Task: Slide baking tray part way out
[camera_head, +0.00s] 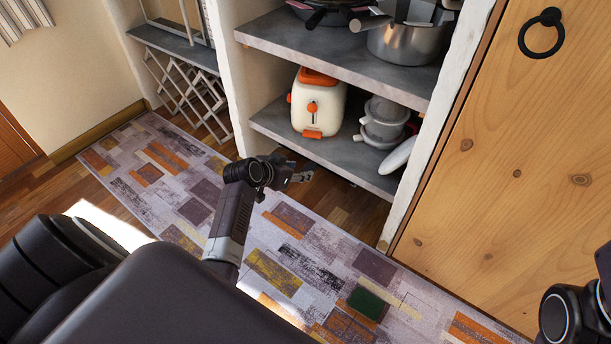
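I cannot make out a baking tray in the head view. My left arm reaches up from the bottom toward the masonry shelves. My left gripper (302,176) is in front of the lower shelf (345,158), near its front edge and over the floor. Its fingers are small and dark here, and I cannot tell whether they are open or shut. Only part of my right arm shows at the lower right edge; its gripper is out of view.
The lower shelf holds a cream and orange toaster (318,103) and grey stacked pots (384,122). Pans and a steel pot (400,42) stand on the upper shelf (300,47). A wooden door (520,170) is at right. A patterned rug (290,235) covers the floor.

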